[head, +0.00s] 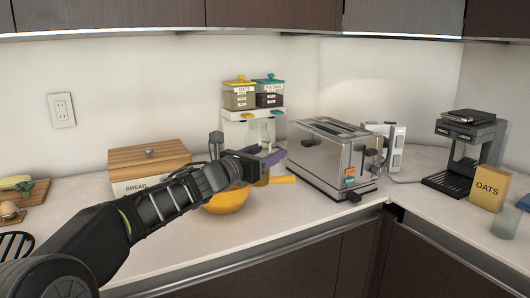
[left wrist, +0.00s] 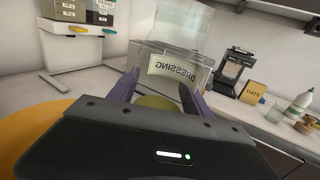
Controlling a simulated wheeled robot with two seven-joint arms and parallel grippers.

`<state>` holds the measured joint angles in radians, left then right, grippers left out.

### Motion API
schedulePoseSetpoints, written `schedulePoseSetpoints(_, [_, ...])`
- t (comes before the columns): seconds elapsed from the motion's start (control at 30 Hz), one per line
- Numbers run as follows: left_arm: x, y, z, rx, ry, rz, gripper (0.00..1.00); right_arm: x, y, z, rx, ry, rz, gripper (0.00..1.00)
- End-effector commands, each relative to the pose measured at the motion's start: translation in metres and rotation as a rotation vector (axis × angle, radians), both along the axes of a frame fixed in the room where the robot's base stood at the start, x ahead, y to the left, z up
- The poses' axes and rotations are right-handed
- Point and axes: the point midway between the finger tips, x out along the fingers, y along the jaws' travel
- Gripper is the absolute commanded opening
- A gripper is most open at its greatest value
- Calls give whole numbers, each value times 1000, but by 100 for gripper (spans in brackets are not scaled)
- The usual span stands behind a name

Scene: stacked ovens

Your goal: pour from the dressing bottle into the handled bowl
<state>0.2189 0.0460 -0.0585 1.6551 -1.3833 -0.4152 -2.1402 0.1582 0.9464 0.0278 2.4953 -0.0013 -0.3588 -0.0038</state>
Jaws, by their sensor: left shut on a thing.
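The dressing bottle (head: 263,132) is clear, with a yellowish lower part, and looks roughly upright in the head view. My left gripper (head: 266,157) is shut on it with its purple fingers. In the left wrist view the bottle (left wrist: 176,66) stands between the fingers (left wrist: 155,92), its DRESSING label reading mirrored. The handled bowl (head: 228,202) is orange-yellow and sits on the counter below my left gripper, its handle (head: 284,179) pointing right. My left wrist hides part of the bowl, whose orange side fills the left of the wrist view (left wrist: 30,132). My right gripper is not in view.
A steel toaster (head: 330,155) stands close right of the bowl's handle. A bread box (head: 148,166) is on the left, and a white stand with canisters (head: 240,97) is behind the bottle. A coffee machine (head: 468,150) and an oats box (head: 488,188) stand at right.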

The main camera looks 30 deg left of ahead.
Motion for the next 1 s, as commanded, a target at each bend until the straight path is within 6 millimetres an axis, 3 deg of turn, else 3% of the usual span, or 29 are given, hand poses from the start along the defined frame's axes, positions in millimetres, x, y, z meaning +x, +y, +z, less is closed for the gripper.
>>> schedulePoseSetpoints(0.57, [-1, 0, 5, -32, 3, 1, 0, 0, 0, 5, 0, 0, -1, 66])
schedulePoseSetpoints(0.8, [-1, 2, 13, -181, 17, 1, 0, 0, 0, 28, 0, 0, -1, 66])
schedulePoseSetpoints(1.0, [0, 10, -14, -478, 46, 4, 0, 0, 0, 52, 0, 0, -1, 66])
